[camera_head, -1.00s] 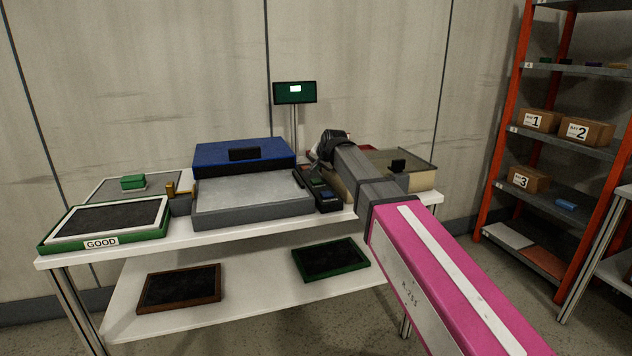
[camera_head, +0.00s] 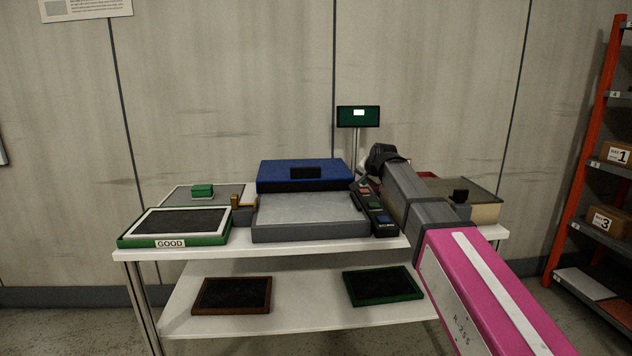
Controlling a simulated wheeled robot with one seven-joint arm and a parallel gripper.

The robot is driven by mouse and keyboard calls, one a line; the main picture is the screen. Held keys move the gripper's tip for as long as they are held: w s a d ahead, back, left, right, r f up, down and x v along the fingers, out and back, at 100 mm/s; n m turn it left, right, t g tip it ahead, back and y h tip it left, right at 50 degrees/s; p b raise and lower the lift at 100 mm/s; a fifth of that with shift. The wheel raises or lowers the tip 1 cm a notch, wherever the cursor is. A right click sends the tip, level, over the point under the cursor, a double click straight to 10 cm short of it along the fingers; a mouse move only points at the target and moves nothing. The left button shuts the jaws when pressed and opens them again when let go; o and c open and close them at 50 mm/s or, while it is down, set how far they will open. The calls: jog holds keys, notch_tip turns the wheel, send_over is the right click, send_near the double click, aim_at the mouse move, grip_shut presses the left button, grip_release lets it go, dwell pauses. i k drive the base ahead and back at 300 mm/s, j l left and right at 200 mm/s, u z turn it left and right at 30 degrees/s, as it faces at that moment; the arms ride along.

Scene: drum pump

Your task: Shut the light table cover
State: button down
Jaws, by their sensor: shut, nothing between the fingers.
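A grey box with a pale flat top (camera_head: 308,211), which looks like the light table, sits mid-table. My gripper (camera_head: 366,181) is at the end of my arm, right of the blue panel and above the button box. It is shut and empty; its fingertips are small and partly hidden by my arm. I see no contact with the panel.
A dark button box (camera_head: 374,209) stands right of the grey box. A display on a pole (camera_head: 358,117) rises behind. A beige box with a black knob (camera_head: 485,213) is at the right. A green tray marked GOOD (camera_head: 128,241) is at the left, beside a small brass-coloured part (camera_head: 240,201).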

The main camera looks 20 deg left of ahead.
aim_at(313, 174)
jog(key=u, duration=1.35)
